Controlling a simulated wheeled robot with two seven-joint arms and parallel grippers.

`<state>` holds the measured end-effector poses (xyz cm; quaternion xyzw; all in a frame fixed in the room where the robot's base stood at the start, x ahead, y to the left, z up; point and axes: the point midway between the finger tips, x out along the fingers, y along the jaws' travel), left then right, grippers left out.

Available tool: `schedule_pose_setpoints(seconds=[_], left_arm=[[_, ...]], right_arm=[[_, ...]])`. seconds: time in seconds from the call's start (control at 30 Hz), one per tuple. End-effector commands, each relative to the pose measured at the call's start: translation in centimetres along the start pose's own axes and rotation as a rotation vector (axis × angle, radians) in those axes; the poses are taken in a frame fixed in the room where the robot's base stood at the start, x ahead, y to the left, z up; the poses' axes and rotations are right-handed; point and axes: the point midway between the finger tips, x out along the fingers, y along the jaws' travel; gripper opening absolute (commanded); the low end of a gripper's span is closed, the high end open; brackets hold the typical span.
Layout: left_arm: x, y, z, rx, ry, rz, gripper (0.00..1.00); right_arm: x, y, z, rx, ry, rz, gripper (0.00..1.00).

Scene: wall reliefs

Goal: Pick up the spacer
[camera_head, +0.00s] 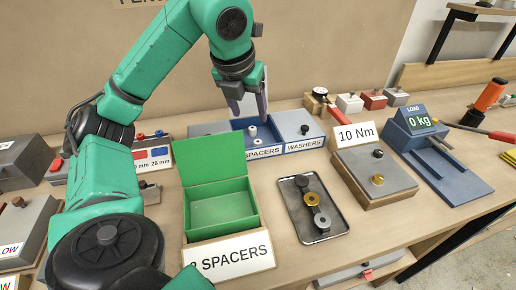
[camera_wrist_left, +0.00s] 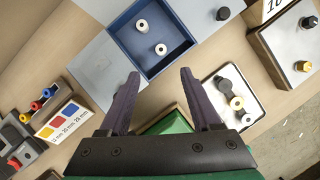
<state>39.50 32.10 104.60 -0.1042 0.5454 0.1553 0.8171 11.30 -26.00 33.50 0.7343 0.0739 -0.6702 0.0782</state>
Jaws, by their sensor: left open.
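Two pale spacers stand in the open blue SPACERS compartment (camera_wrist_left: 121,32). In the left wrist view one spacer (camera_wrist_left: 142,26) is farther up and the other spacer (camera_wrist_left: 161,49) is nearer the fingertips. In the head view a spacer (camera_head: 252,131) shows below my fingers. My left gripper (camera_head: 251,104) is open and empty, pointing down above the compartment; its dark fingers (camera_wrist_left: 159,73) also show in the wrist view, apart from both spacers. My right gripper is not in view.
A WASHERS section (camera_head: 298,124) with a grey lid adjoins on the right. An open green box (camera_head: 222,208) stands in front, empty, behind a SPACERS sign (camera_head: 236,257). A metal tray (camera_head: 334,222) holds dark and gold parts. A 10 Nm block (camera_head: 373,175) stands right.

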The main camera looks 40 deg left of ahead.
Motion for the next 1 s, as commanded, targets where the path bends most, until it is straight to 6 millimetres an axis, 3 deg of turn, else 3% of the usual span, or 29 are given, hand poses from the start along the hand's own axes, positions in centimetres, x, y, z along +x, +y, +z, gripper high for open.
schedule_pose_setpoints(seconds=[0.03, 0.1, 0.6, 0.87, 1.0], left_arm=[[2.3, -0.1, -0.5, 0.000, 0.004, -0.001, 0.65], [4.4, -0.1, -0.5, 0.001, 0.005, -0.001, 0.65], [12.4, -0.1, 0.0, -0.001, 0.003, 0.004, 0.65], [13.1, -0.2, 0.1, 0.000, -0.001, 0.002, 0.65], [13.1, -0.2, 0.1, 0.000, -0.001, 0.002, 0.15]], right_arm=[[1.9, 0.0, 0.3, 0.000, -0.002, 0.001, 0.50], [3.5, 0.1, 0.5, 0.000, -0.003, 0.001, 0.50], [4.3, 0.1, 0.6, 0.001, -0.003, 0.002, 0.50], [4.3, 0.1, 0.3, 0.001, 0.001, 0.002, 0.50], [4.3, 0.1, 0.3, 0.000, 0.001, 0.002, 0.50]])
